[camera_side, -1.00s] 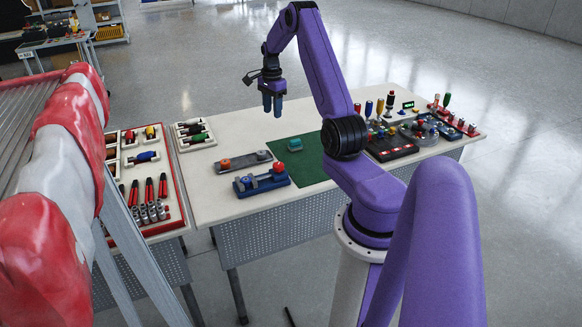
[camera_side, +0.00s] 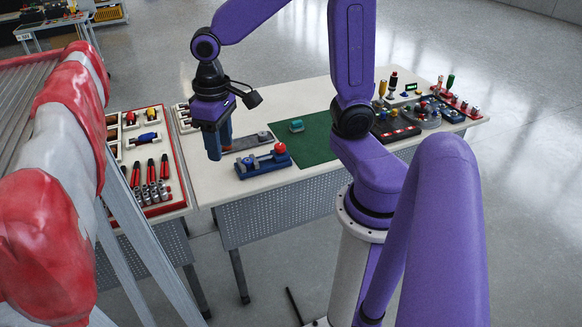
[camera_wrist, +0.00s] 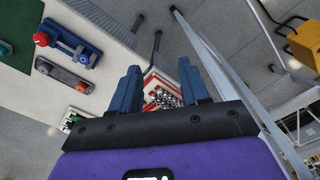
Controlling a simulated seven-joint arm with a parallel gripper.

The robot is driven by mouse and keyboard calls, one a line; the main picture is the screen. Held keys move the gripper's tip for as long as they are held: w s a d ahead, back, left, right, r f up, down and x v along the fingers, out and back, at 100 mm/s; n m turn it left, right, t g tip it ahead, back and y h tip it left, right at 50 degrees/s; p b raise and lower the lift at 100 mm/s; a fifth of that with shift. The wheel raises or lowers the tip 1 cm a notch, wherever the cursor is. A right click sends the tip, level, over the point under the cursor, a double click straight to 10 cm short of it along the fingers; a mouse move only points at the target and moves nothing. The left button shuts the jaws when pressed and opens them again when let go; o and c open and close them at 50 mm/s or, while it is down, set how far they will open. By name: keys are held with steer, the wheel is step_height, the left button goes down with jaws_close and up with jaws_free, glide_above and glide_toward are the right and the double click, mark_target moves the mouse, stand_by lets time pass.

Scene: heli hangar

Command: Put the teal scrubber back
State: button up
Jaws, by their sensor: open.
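The teal scrubber (camera_side: 296,125) lies on the green mat (camera_side: 318,150) on the white table. My gripper (camera_side: 220,145) hangs over the left part of the table, left of the mat and apart from the scrubber. In the wrist view my gripper (camera_wrist: 157,88) has its two blue fingers spread wide with nothing held between them.
A blue fixture with a red knob (camera_side: 263,162) and a grey plate (camera_side: 253,141) sit close to my gripper. A red-edged tool tray (camera_side: 150,170) stands left of the table. Boards with knobs and handles (camera_side: 425,112) fill the right end.

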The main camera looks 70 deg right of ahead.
steer(key=s+a+n, duration=0.2)
steer(key=s+n, duration=0.9)
steer(key=s, duration=0.5)
steer(key=shift+s+a+f, duration=0.25)
steer(key=shift+s+f, duration=0.05)
steer(key=shift+s, duration=0.05)
